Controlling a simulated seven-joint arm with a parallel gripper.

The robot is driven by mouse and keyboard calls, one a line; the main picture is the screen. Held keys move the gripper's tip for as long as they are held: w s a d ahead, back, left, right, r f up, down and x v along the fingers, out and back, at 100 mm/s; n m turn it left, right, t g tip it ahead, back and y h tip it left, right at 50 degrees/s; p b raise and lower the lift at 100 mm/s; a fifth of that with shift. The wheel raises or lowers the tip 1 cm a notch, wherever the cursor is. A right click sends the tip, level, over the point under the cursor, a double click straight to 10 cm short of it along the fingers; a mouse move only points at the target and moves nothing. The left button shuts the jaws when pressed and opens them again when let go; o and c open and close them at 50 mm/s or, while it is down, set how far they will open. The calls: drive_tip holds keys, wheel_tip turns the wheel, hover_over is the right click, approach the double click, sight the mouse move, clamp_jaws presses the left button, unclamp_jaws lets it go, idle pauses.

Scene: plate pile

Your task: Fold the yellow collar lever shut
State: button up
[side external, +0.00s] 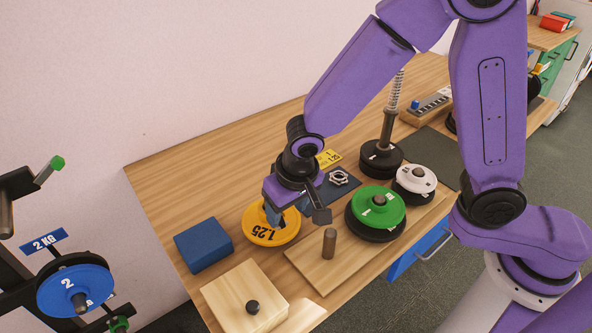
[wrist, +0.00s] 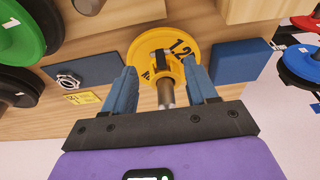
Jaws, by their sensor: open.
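The yellow plate (side external: 257,236) marked 1.25 lies flat near the front left of the table, and it also shows in the wrist view (wrist: 143,47). A grey post (wrist: 165,94) stands at its centre with a dark collar-like part (wrist: 160,60) around it; its lever is too small to make out. My gripper (side external: 273,214) is over the plate, pointing down. In the wrist view my gripper (wrist: 159,70) is open, with one blue finger on each side of the post. I cannot tell whether a finger touches the collar. In the side view the gripper hides the post and collar.
A blue block (side external: 203,245) is left of the plate, and a wooden box (side external: 240,300) with a black knob is in front. A wooden board with a bare peg (side external: 329,243) and a green plate (side external: 376,208) are to the right. A silver ring (side external: 339,177) lies behind. The back left is clear.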

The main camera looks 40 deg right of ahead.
drive_tip(key=v, duration=1.2)
drive_tip(key=shift+r, duration=0.1)
